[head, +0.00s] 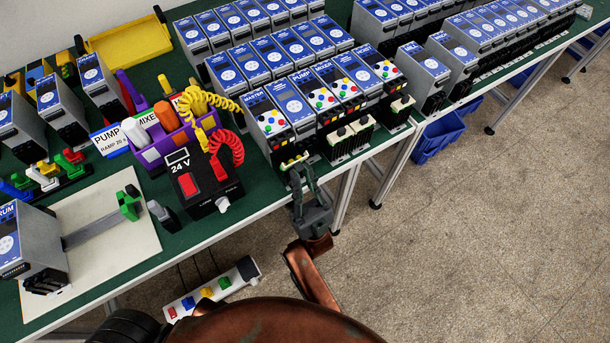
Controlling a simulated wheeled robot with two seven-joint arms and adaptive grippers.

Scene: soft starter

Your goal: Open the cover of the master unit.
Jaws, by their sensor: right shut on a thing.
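The master unit (267,120), labelled MASTER, stands at the left end of the front row on the green table. It has a blue and grey body and a face with coloured round buttons. My right gripper (303,174) is at its lower front, above the table's front edge. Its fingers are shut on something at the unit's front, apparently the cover. The fingers hide the grip, and I cannot tell how far the cover stands open. My left gripper is not in view.
Similar units labelled PUMP and MIXER stand close on the right. A black 24 V box (205,181) with yellow and red coiled cords is close on the left. A power strip (211,289) lies below the table. Open floor (480,220) lies to the right.

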